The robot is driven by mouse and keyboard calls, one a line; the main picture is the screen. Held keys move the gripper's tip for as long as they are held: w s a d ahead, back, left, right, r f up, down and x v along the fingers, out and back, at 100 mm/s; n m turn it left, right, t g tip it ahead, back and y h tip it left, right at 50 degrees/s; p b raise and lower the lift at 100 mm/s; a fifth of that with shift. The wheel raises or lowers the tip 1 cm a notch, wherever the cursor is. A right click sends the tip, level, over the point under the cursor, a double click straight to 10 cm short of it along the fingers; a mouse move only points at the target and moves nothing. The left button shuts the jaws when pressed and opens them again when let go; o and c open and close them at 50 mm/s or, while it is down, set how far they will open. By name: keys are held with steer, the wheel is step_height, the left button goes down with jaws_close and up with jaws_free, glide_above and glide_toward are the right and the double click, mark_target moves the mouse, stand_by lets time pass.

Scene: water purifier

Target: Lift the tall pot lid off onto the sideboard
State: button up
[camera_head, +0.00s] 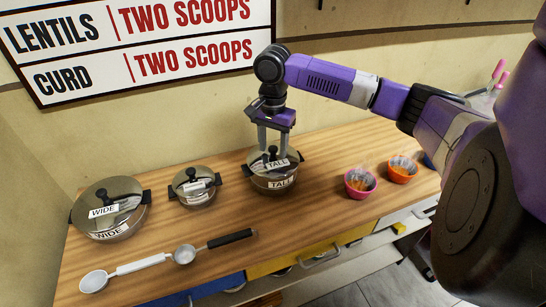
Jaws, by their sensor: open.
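The tall pot (283,184) is a steel pot with a "TALL" label and dark side handles, standing on the wooden sideboard (240,213). Its lid (259,166) is steel, also labelled "TALL", and sits on the pot. My gripper (273,149) points down over the lid from above, open, with its fingers on either side of the dark lid knob (272,153). Whether the fingers touch the knob or lid cannot be told.
A small lidded pot (196,190) and a wide lidded pot (110,215) stand to the left. A white scoop (126,270) and a black-handled scoop (215,245) lie in front. A pink bowl (360,183) and an orange bowl (402,169) are right. Bare wood lies between the tall pot and bowls.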

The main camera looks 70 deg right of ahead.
steer(key=shift+f, duration=0.25)
jaws_close()
